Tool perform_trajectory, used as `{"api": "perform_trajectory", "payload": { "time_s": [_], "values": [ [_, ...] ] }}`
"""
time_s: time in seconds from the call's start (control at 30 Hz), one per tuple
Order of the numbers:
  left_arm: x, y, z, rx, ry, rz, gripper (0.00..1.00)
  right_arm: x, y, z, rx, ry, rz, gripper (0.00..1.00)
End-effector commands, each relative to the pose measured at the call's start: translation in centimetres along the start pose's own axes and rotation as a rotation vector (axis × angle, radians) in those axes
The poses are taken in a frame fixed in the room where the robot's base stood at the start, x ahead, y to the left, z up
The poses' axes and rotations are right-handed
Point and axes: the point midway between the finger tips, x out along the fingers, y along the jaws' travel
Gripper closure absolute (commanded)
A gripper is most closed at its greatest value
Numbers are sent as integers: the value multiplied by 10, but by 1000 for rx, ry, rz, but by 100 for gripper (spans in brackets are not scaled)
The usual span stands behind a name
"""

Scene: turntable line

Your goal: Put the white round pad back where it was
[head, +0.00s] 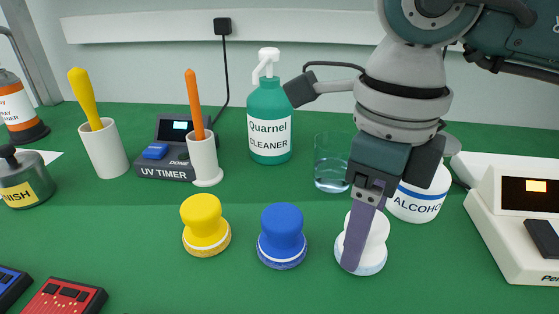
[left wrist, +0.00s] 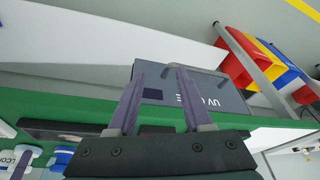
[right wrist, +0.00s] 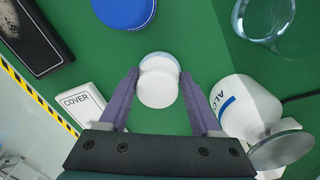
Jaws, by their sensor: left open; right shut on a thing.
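The white round pad (head: 376,238) is a knobbed pad at the right end of a row beside the blue pad (head: 282,235) and the yellow pad (head: 205,225). My right gripper (head: 358,240) points down and is shut on its knob; one purple finger hides part of the pad. In the right wrist view the white pad (right wrist: 158,88) sits between the two fingertips. It is at or very near the green tabletop; I cannot tell if it touches. My left gripper (left wrist: 157,82) is open and empty, outside the head view.
The alcohol pot (head: 417,205) and a clear glass (head: 332,165) stand close behind my right gripper. A white device (head: 515,225) is at the right. The cleaner bottle (head: 270,120), UV timer (head: 165,150) and two tool cups stand at the back. The front middle is clear.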

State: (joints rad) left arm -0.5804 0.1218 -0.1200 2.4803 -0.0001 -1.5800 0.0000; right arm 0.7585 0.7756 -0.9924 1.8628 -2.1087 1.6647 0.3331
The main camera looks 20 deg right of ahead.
Motion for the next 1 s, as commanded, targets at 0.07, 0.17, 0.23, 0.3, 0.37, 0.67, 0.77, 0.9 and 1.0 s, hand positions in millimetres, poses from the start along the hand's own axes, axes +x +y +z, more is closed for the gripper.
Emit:
{"api": "perform_trajectory", "payload": {
  "time_s": [0.07, 0.17, 0.23, 0.3, 0.37, 0.67, 0.77, 0.9, 1.0],
  "values": [
    [2, -1, 1, 2, 0, -2, 50, 8, 0, 0, 0, 1, 1, 95],
    [1, -1, 0, 3, -1, -3, 50, 8, 0, 0, 0, 0, 0, 95],
    [1, -1, 1, 3, 0, -3, 50, 8, 0, 0, 1, 1, -1, 96],
    [1, -1, 1, 3, 0, -3, 50, 9, 0, -1, 1, 1, -1, 27],
    [1, -1, 1, 3, 0, -2, 50, 9, 0, -1, 1, 2, -1, 20],
    [2, 0, 0, 2, 0, -1, 50, 9, 1, -1, -1, 3, 3, 2],
    [2, 0, 0, 0, 0, 0, 50, 9, 1, -1, -1, 3, 3, 2],
    [1, 1, 0, -4, 1, 3, 50, 8, 1, 0, -1, 2, 2, 2],
    [1, 2, 0, -6, 1, 4, 50, 6, 0, 0, 0, 0, 1, 2]
  ]
}}
